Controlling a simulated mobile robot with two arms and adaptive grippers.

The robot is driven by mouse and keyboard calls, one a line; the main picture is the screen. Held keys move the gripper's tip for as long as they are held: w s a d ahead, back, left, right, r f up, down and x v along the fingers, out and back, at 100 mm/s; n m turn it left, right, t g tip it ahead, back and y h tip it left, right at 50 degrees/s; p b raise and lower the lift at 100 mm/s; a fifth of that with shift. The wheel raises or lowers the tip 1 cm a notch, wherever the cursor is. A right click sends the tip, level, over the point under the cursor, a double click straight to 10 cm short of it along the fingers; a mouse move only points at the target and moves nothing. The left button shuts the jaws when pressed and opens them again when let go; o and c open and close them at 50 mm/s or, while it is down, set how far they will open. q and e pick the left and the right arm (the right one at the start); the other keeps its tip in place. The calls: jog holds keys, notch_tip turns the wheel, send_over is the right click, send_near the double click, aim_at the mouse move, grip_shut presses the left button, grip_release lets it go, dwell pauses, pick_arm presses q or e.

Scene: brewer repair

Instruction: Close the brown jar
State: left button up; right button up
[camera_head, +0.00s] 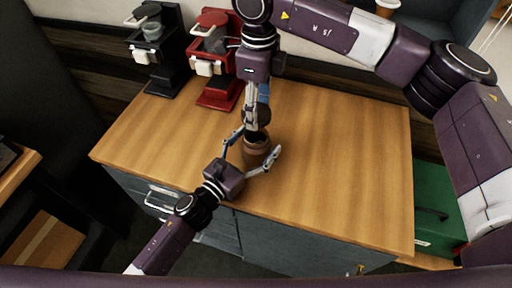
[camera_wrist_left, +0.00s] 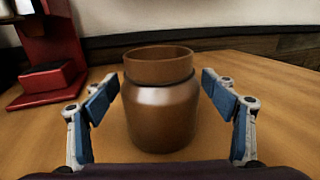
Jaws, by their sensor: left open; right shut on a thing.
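The brown jar (camera_head: 258,153) stands upright on the wooden counter, and its open mouth shows in the left wrist view (camera_wrist_left: 162,110). My left gripper (camera_head: 253,147) is open, with one finger on each side of the jar. In the left wrist view, gaps show between its fingers (camera_wrist_left: 161,88) and the jar wall. My right gripper (camera_head: 254,122) points down from above, just over or behind the jar in the head view. It is shut on a dark brown round piece, seemingly the lid (camera_head: 264,114), partly hidden by the fingers.
A red coffee brewer (camera_head: 217,90) and a black brewer (camera_head: 160,65) stand at the back left of the counter (camera_head: 340,150). The counter's right side is clear. A green box (camera_head: 432,205) sits lower at the right. A paper cup (camera_head: 387,8) is at the top.

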aim_at(258, 130)
pick_arm(q)
jog(key=shift+c, duration=0.4)
jog(key=c, duration=1.7)
pick_arm(e)
jog(key=shift+f, duration=2.5)
jog(key=shift+f, duration=0.9)
jog(key=shift+f, duration=0.55)
